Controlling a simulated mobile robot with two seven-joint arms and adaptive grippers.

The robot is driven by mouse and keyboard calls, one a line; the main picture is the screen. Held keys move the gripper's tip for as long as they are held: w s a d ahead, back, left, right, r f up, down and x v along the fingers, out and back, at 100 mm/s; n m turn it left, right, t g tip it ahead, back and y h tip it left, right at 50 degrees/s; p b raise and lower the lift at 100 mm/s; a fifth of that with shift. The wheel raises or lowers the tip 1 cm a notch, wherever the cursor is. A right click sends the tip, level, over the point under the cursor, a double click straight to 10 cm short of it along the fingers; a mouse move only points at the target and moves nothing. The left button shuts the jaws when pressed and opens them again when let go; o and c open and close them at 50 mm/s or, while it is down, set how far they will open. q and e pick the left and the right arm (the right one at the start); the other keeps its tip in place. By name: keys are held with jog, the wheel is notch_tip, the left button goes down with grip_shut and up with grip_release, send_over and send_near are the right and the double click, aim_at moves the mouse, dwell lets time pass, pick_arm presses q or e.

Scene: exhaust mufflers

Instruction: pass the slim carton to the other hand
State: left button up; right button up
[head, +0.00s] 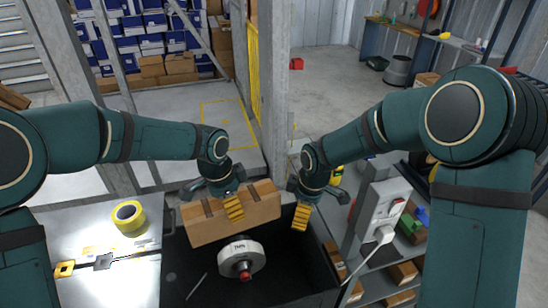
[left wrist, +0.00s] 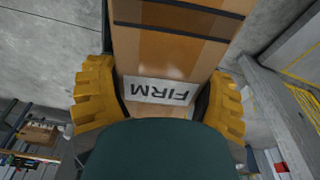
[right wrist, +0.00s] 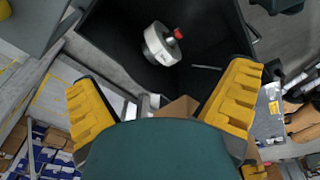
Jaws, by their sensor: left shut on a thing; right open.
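The slim carton (head: 262,210) is long and brown with dark straps, and hangs over a dark bin in the head view. My left gripper (head: 232,206) is shut on it near its middle. In the left wrist view the carton (left wrist: 175,55) lies between both yellow fingers, with a white FIRM label facing the camera upside down. My right gripper (head: 301,216) is open just beyond the carton's right end. In the right wrist view a brown corner, likely the carton (right wrist: 180,106), shows between the spread fingers, partly hidden by the gripper body.
The dark bin (head: 316,272) below holds a white cylindrical part (head: 243,260) with a red tip and a thin rod. A light table (head: 90,228) with a yellow tape roll (head: 129,217) stands at left. A shelf with boxes and a grey post stand at right.

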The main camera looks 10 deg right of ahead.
aim_at(274, 193)
jog(key=w+a+r+n, duration=0.1)
jog(key=a+r+n, duration=0.1)
jog(key=r, duration=0.3)
jog(key=w+a+r+n, duration=0.1)
jog(key=a+r+n, duration=0.1)
jog(key=r, duration=0.3)
jog(key=w+a+r+n+g+h, duration=0.1)
jog(key=a+r+n, duration=0.2)
jog(key=r+n, duration=0.1)
jog(key=shift+w+r, duration=0.4)
jog(key=shift+r, duration=0.2)
notch_tip(274, 193, down, 12)
jog(key=shift+r, duration=0.1)
jog(key=shift+a, duration=0.1)
jog(key=c, duration=1.1)
pick_arm(q)
jog(key=o, duration=1.2)
pick_arm(e)
jog(key=shift+c, duration=0.2)
pick_arm(q)
jog(key=shift+o, duration=0.2)
